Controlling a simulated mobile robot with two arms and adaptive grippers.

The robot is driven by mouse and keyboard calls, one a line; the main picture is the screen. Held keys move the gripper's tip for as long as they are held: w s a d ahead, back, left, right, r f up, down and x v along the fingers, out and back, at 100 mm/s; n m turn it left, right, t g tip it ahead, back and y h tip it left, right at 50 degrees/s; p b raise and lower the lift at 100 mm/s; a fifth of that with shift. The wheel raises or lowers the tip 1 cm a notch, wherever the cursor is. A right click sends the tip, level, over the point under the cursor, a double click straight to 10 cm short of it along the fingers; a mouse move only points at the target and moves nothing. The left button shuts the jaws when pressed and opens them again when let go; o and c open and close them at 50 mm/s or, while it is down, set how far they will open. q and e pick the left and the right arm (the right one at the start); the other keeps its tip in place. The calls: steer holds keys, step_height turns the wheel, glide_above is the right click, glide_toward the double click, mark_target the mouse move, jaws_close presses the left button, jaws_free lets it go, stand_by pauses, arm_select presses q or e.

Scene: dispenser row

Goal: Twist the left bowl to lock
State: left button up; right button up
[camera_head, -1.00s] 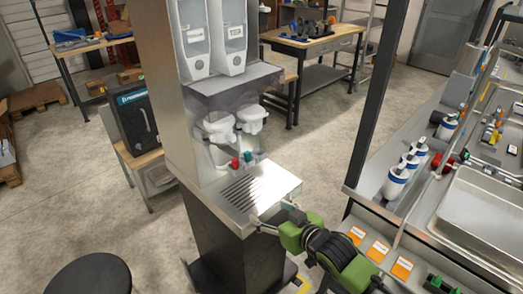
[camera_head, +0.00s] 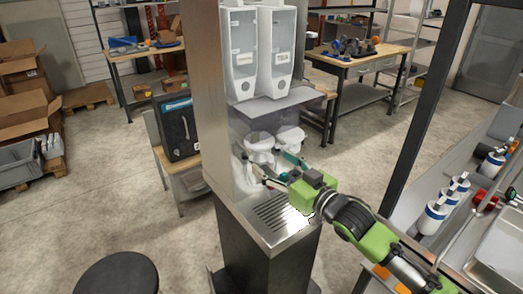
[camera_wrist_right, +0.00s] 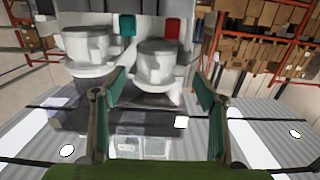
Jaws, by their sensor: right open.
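Two white bowls hang side by side in the recess of the metal dispenser column. The left bowl (camera_head: 259,143) is partly behind a clear panel, and its lower part is hidden by my gripper. The right bowl (camera_head: 291,137) is beside it. My right gripper (camera_head: 268,164) is open and empty, reaching in from the right with its fingers pointing at the left bowl. In the right wrist view, the left bowl (camera_wrist_right: 157,62) shows between and beyond the open fingers, and no contact is visible. The right bowl (camera_wrist_right: 88,48) is at the picture's left there. My left gripper is not in view.
Two tall dispensers (camera_head: 258,55) sit above the recess. A slotted drip tray (camera_head: 275,214) lies below my right gripper. A black stool (camera_head: 118,275) stands at the front left.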

mark_target(265, 157)
steer(key=p+x, duration=0.1)
steer(key=x, duration=0.6)
steer(key=shift+w+p, duration=0.15)
steer(key=shift+p, duration=0.15)
steer(key=c, duration=0.9)
